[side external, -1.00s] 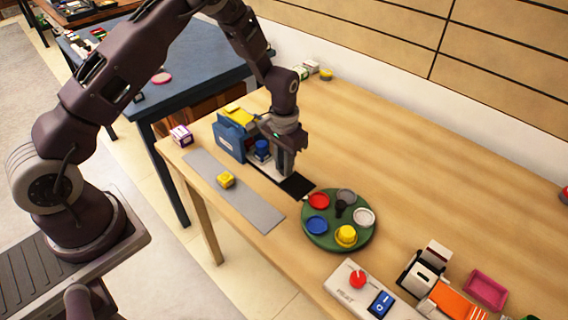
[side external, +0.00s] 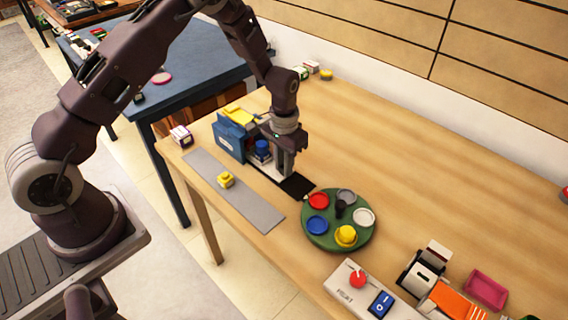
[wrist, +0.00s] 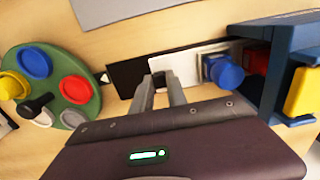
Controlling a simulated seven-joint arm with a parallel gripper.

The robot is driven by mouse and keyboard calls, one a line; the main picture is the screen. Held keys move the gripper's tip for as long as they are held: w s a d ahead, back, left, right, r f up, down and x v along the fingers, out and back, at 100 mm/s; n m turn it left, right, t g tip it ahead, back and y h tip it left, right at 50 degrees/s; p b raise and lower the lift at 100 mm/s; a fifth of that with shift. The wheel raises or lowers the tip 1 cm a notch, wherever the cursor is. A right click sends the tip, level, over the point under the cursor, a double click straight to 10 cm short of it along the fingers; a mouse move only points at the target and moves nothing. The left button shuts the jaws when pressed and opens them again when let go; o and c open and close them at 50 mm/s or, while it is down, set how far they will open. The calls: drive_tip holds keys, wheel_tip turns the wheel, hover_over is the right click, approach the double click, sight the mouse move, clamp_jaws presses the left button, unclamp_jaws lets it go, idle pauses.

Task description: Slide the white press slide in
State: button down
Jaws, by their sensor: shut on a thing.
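The white press slide (wrist: 190,66) lies on a black track (wrist: 128,76) in front of the blue press (side external: 229,141). A blue round piece (wrist: 222,70) sits on the slide, close to the press opening; it also shows in the side view (side external: 262,148). Part of the black track is bare on the side away from the press. My gripper (wrist: 168,80) points down at the slide's outer end, and its fingers are shut on the slide there. The exact grip point is partly hidden by the fingers. In the side view my gripper (side external: 287,173) stands just beside the press.
A green round tray (side external: 325,239) with coloured discs stands near the track's outer end. A grey strip (side external: 248,208) with a yellow block (side external: 226,180) lies along the front. A switch box (side external: 345,290) is farther right.

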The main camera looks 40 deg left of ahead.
sight(268, 159)
idle(0.3)
drive_tip(key=a, duration=0.6)
drive_tip(key=shift+a, duration=0.25)
drive_tip(key=c, duration=1.3)
unclamp_jaws()
drive_tip(key=shift+a, duration=0.15)
drive_tip(key=shift+r, duration=0.3)
wheel_tip(268, 159, up, 7)
drive_tip(key=shift+f, duration=0.2)
